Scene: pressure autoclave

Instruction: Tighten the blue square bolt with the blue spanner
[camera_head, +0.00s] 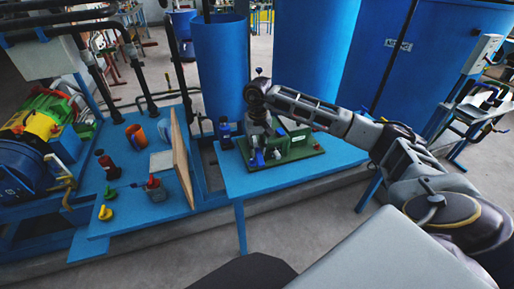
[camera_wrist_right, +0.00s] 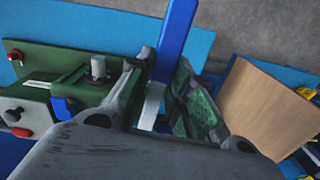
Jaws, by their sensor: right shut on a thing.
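My right gripper (camera_wrist_right: 163,100) is shut on the blue spanner, whose blue handle (camera_wrist_right: 177,38) rises between the fingers in the right wrist view. A silver part shows below the blue, between the fingers. In the head view my right gripper (camera_head: 259,135) is over the green fixture (camera_head: 300,152) on the blue table, and the spanner is hard to make out there. A blue block (camera_wrist_right: 63,107) shows on the green fixture left of the fingers; I cannot tell if it is the blue square bolt. The spanner's working end is hidden. My left gripper is not in view.
An upright wooden board (camera_head: 182,160) stands left of the fixture. It also shows at right in the wrist view (camera_wrist_right: 262,105). A red-and-grey tool (camera_head: 154,188) and an orange cup (camera_head: 135,137) stand on the lower blue bench. Tall blue tanks (camera_head: 312,60) stand behind.

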